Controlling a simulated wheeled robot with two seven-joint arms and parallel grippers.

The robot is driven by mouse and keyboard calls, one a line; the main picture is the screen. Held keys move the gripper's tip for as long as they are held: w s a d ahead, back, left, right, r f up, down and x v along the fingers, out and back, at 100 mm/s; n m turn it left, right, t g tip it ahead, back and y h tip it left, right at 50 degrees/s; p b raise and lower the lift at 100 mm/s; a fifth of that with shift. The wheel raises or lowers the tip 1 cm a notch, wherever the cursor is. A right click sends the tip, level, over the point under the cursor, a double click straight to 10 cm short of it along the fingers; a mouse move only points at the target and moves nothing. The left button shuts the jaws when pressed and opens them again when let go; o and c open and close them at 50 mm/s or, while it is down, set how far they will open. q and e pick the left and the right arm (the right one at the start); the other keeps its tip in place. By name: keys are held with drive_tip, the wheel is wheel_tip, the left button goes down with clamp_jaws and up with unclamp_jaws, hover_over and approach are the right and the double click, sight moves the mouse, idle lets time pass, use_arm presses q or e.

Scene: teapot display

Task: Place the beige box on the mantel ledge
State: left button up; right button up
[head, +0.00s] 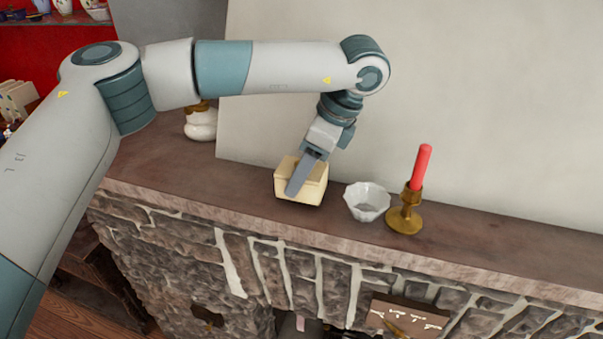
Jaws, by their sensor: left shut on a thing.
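The beige box (312,192) is at the mantel ledge (470,232), left of a white bowl. My left gripper (297,188) points down over the box and is shut on it. One finger shows across the front of the box; the other finger is hidden. The box looks about level and at or just above the ledge; I cannot tell whether its underside touches. My right gripper is not in view.
A white fluted bowl (366,203) and a brass candlestick (404,218) with a red candle (421,167) stand close to the right of the box. A white jar (200,124) stands further left. The ledge's right end is clear.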

use_arm(q)
drive_tip(key=shift+f+p, duration=0.4)
drive_tip(key=shift+f, duration=0.55)
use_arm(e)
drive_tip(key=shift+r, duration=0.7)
use_arm(q)
drive_tip(key=shift+f, duration=0.1)
drive_tip(key=o, duration=1.2)
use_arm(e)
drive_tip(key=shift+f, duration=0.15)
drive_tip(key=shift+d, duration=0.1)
